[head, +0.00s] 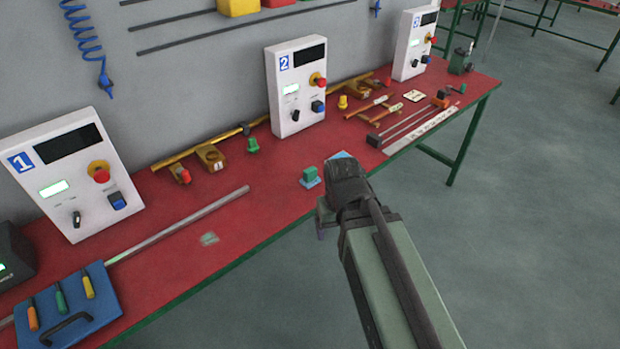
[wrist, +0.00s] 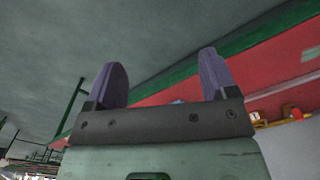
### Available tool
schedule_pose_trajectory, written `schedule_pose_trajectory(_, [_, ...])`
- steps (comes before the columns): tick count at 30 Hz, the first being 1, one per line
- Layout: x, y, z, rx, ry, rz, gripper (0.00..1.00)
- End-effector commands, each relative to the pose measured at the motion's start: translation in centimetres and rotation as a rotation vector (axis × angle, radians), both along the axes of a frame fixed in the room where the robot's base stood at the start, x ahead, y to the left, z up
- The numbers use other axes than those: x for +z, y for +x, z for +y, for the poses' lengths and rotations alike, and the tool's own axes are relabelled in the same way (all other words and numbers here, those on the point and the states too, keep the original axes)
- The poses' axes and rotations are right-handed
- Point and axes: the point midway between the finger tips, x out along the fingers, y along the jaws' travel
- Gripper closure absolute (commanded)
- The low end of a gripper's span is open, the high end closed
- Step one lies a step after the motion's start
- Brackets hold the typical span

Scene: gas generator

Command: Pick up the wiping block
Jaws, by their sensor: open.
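A small green block with a light blue base, which looks like the wiping block (head: 311,175), sits on the red bench top (head: 240,222) near its front edge. My gripper (head: 323,217) is in front of the bench edge, just right of and nearer than the block, and does not touch it. In the wrist view my gripper (wrist: 160,80) shows two purple fingers spread apart with nothing between them. The block is not clearly visible in the wrist view.
A light blue patch (head: 340,155) lies behind my wrist, partly hidden. Control box 1 (head: 75,175) and control box 2 (head: 297,85) stand along the wall. A long rod (head: 180,225) and a blue tool holder (head: 70,308) lie left. Bench around the block is mostly clear.

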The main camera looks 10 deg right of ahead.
Motion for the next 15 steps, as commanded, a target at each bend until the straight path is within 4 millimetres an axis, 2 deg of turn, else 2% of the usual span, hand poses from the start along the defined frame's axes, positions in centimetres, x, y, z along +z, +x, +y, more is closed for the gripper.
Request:
schedule_pose_trajectory(2, [-0.3, 2.9, 0.0, -0.001, 0.0, 0.0, 0.21])
schedule_pose_trajectory(5, [-0.7, 11.6, -0.1, 0.03, 0.0, -0.001, 0.21])
schedule_pose_trajectory(6, [-0.8, 15.8, -0.1, 0.07, 0.0, -0.001, 0.21])
schedule_pose_trajectory(9, [-1.0, 25.4, -0.2, 0.21, 0.001, 0.0, 0.21])
schedule_pose_trajectory(10, [-1.0, 27.7, -0.2, 0.255, 0.001, 0.0, 0.21])
schedule_pose_trajectory(12, [-1.0, 31.6, -0.3, 0.357, 0.001, 0.0, 0.21])
schedule_pose_trajectory(13, [-1.0, 32.6, -0.3, 0.398, 0.001, 0.001, 0.21])
schedule_pose_trajectory(14, [-1.0, 33.1, -0.3, 0.44, 0.001, 0.001, 0.21])
schedule_pose_trajectory(15, [-1.0, 32.5, -0.3, 0.483, 0.001, 0.001, 0.21])
